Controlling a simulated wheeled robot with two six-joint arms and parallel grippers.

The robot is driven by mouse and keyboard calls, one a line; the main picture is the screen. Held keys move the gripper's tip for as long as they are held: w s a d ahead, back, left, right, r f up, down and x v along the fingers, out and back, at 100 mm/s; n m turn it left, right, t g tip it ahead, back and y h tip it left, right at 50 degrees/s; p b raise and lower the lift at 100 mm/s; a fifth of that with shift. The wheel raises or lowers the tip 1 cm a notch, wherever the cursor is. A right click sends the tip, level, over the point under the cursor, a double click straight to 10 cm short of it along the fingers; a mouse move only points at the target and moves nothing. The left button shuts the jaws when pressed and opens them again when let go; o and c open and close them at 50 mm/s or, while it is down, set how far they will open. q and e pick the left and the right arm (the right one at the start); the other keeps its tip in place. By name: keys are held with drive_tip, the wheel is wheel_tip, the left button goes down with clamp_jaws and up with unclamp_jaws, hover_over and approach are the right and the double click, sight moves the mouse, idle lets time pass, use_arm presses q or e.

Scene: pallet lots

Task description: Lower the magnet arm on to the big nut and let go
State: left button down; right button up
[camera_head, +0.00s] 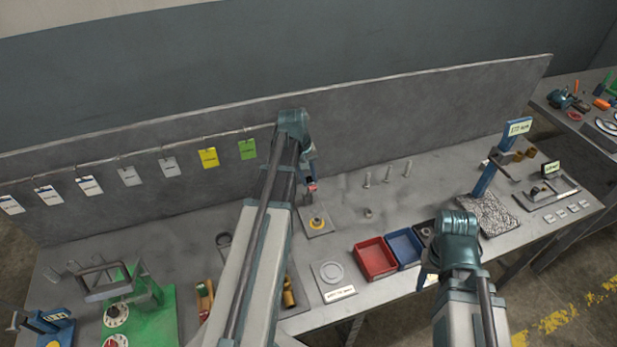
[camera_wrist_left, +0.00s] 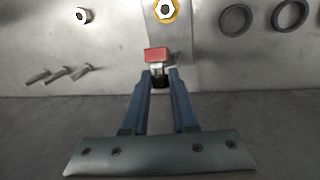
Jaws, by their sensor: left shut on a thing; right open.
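My left gripper (camera_head: 311,181) is shut on a dark piece with a red block at its end, apparently the magnet arm (camera_wrist_left: 156,54). In the head view its red end (camera_head: 313,188) hangs above the bench, apart from the things below. The nut in a yellow ring, apparently the big nut (camera_head: 317,222), lies on a grey plate (camera_head: 328,231) beneath and a little nearer. It also shows at the top of the left wrist view (camera_wrist_left: 165,10). My right gripper is open, low at the bench's front right; its wrist (camera_head: 458,238) hides most of the jaws.
A smaller nut (camera_head: 368,212) and upright bolts (camera_head: 388,174) stand to the right. A red tray (camera_head: 375,258) and a blue tray (camera_head: 404,247) sit near the front edge. A green fixture (camera_head: 150,310) is at the left. A grey panel (camera_head: 400,110) closes the back, with hanging tags (camera_head: 208,158).

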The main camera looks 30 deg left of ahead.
sight(312, 190)
use_arm(q)
drive_tip(key=shift+s+d, duration=0.1)
idle(0.8)
drive_tip(key=shift+s+d+f+t+y+b, duration=0.25)
drive_tip(key=shift+s+d+t+y+b, duration=0.15)
drive_tip(key=shift+s+d+y, duration=0.2)
drive_tip(key=shift+s+d+f+t+y, duration=0.2)
drive_tip(key=shift+s+d+t+y, duration=0.05)
drive_tip(key=shift+d+t+y, duration=0.05)
drive_tip(key=shift+s+d+f+t+y+b, duration=0.4)
drive_tip(key=shift+y+b, duration=0.1)
drive_tip(key=shift+b, duration=0.35)
drive_tip(key=shift+s+d+f+b, duration=0.6)
drive_tip(key=shift+d+f+b, duration=0.05)
drive_tip(key=shift+d+b, duration=0.2)
use_arm(e)
drive_tip(key=shift+s+d+f, duration=0.3)
drive_tip(key=shift+d+f, duration=0.05)
drive_tip(key=shift+f, duration=0.35)
drive_tip(key=shift+s+d+f, duration=0.25)
drive_tip(key=shift+d+f, duration=0.05)
drive_tip(key=shift+f, duration=0.45)
drive_tip(key=shift+s+d+f, duration=0.3)
drive_tip(key=shift+d+f, duration=0.05)
drive_tip(key=shift+f, duration=0.35)
